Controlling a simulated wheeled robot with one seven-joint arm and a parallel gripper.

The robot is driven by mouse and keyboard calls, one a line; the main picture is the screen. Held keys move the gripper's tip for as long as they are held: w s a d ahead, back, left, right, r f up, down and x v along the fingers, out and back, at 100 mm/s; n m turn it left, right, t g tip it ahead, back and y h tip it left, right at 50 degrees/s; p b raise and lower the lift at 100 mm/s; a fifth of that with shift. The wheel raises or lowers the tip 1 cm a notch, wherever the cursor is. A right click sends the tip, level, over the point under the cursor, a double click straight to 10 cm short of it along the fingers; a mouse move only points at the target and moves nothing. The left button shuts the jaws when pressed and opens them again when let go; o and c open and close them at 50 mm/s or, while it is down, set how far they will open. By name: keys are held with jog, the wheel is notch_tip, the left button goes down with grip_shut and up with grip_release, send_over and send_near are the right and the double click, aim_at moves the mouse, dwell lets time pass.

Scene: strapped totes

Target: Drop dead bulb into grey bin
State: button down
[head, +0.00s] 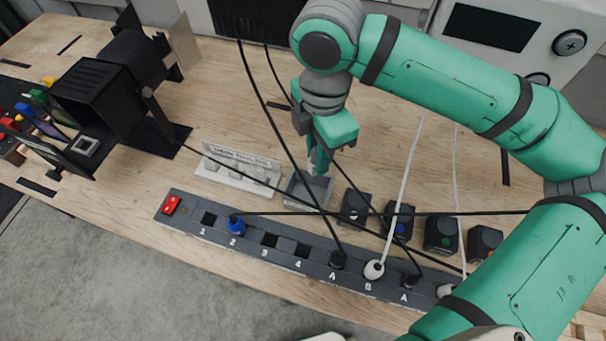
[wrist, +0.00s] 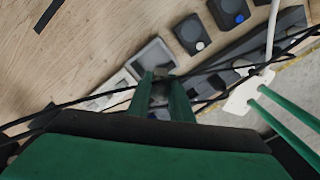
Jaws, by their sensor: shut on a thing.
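The grey bin (head: 322,190) is a small open tray on the table behind the power strip. It also shows in the wrist view (wrist: 152,54), just beyond my fingertips. My gripper (head: 318,166) points down over the bin's back part. In the wrist view my gripper (wrist: 162,88) is shut on a small greyish thing, the dead bulb (wrist: 160,91), mostly hidden by the green fingers. I cannot tell how far the bulb is above the bin floor.
A white new-bulb rack (head: 238,168) stands left of the bin. A power strip (head: 285,254) with plugs runs in front. Several black boxes (head: 355,206) stand to the right. Black cables (head: 272,115) hang close to my gripper. A black lamp device (head: 105,95) stands at left.

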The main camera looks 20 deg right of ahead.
jog(key=shift+f, duration=2.95)
jog(key=c, duration=1.5)
grip_release()
notch_tip(320, 180, up, 11)
jog(key=shift+f, duration=0.1)
